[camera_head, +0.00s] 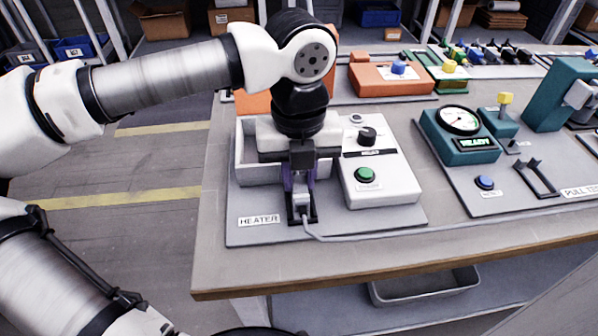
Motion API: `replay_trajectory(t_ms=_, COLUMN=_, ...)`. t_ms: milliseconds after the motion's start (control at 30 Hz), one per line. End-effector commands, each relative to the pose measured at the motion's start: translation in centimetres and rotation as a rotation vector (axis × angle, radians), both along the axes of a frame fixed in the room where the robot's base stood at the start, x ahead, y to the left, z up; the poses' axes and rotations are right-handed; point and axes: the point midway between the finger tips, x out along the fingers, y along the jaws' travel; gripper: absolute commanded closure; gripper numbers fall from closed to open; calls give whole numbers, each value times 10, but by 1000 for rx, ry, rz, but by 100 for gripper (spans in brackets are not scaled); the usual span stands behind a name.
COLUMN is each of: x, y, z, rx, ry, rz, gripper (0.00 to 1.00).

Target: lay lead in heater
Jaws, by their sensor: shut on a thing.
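The heater (383,180) is a white unit with a black knob and a green button, mounted on a grey plate with a HEATER label (259,221). An open white trough (254,170) adjoins its left side. My gripper (301,193) points down in front of the trough, shut on the light end of the lead (400,233). This end sits low at a small black holder (313,214); whether it rests in it I cannot tell. The grey lead runs from there to the right across the plate and the bench front. My wrist hides part of the trough.
To the right stand a teal gauge unit (460,135) reading READY, a black cradle (537,178) and a teal press (560,95). Orange fixtures (390,79) are behind the heater. A strip of bare bench (270,263) lies in front; a grey tray (425,287) is below.

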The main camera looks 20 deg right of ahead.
Motion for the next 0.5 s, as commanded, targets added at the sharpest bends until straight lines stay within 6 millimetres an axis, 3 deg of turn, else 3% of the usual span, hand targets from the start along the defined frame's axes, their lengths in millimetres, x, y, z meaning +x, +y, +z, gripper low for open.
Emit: replay_trajectory(t_ms=500, x=0, y=0, z=-4, rx=0, ry=0, rz=0, gripper=99)
